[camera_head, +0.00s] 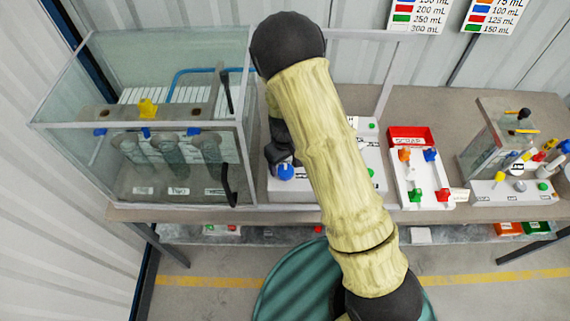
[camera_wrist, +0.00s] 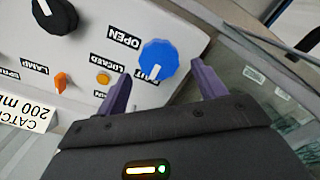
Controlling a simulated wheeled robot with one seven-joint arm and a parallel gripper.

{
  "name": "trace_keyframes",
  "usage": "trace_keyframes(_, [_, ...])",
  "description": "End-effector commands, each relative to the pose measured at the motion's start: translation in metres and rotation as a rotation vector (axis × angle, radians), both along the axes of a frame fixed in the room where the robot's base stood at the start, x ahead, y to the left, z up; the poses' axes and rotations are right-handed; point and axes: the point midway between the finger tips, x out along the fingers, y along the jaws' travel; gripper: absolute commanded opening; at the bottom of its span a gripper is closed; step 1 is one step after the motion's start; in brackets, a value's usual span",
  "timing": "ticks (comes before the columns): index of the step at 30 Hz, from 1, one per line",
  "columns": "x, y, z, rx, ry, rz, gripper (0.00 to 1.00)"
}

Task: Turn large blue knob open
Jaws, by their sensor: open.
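The large blue knob (camera_wrist: 158,61) with a white pointer line sits on a white panel in the wrist view. The labels "OPEN" and "LOCKED" are printed near it, and another label beside it is partly covered. My gripper (camera_wrist: 160,85) is open, with one purple finger on each side just below the knob. I cannot tell whether either finger touches it. In the head view the blue knob (camera_head: 285,172) shows at the panel's left, and my gripper (camera_head: 279,150) is close above it, partly hidden by my arm.
A black knob (camera_wrist: 53,16), an orange knob (camera_wrist: 60,82) and an orange button (camera_wrist: 103,77) share the panel. A glass tank (camera_head: 180,170) stands left of it on the bench. A red-and-white tray (camera_head: 410,136) and another station (camera_head: 515,190) stand to the right.

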Motion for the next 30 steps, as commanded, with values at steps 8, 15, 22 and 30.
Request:
trace_keyframes(8, [0.0, 0.0, -0.024, 0.0, 0.0, 0.0, 0.7])
trace_keyframes(15, [0.001, 0.0, -0.026, 0.0, -0.001, 0.0, 0.7])
trace_keyframes(22, [0.001, 0.0, -0.026, 0.001, -0.001, 0.0, 0.34])
trace_keyframes(30, [0.001, 0.0, -0.026, 0.001, -0.001, -0.007, 0.25])
